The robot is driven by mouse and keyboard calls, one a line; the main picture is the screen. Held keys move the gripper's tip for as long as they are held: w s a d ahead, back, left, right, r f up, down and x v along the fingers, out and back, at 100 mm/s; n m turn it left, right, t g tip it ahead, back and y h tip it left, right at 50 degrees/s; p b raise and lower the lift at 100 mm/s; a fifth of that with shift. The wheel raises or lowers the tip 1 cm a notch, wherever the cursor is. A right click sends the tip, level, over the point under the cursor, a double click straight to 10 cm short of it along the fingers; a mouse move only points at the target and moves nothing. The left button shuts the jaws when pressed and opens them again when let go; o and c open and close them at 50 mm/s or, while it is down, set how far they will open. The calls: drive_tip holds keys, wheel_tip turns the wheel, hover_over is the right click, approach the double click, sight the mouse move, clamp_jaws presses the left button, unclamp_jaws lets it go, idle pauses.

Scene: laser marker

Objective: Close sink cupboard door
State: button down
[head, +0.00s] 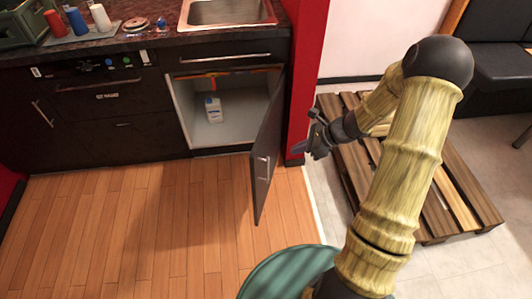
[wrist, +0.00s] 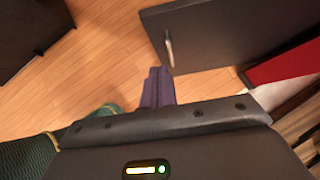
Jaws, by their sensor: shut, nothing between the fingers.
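The sink cupboard door (head: 267,152) stands wide open in the head view, swung out from the cupboard's right side over the wooden floor. The open cupboard (head: 216,130) holds a white bottle (head: 213,109). My gripper (head: 305,152) is just right of the door, near the red wall end. In the wrist view the door (wrist: 235,32) is at the upper right, and my gripper (wrist: 158,73) is shut and empty with its fingertips near the handle (wrist: 169,48). I cannot tell whether they touch the door.
A red wall panel (head: 305,75) borders the cupboard on the right. A wooden pallet (head: 455,190) lies under my arm at the right. Cups and a crate stand on the counter (head: 105,43). The wooden floor (head: 130,220) left of the door is clear.

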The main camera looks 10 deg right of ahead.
drive_tip(key=shift+f, duration=0.1)
drive_tip(key=b, duration=0.2)
approach(256, 158)
drive_tip(key=x, duration=0.6)
drive_tip(key=shift+d+f, duration=0.3)
drive_tip(key=shift+w+a, duration=0.1)
drive_tip(key=shift+a, duration=0.05)
drive_tip(key=shift+w+a, duration=0.1)
drive_tip(key=shift+a, duration=0.05)
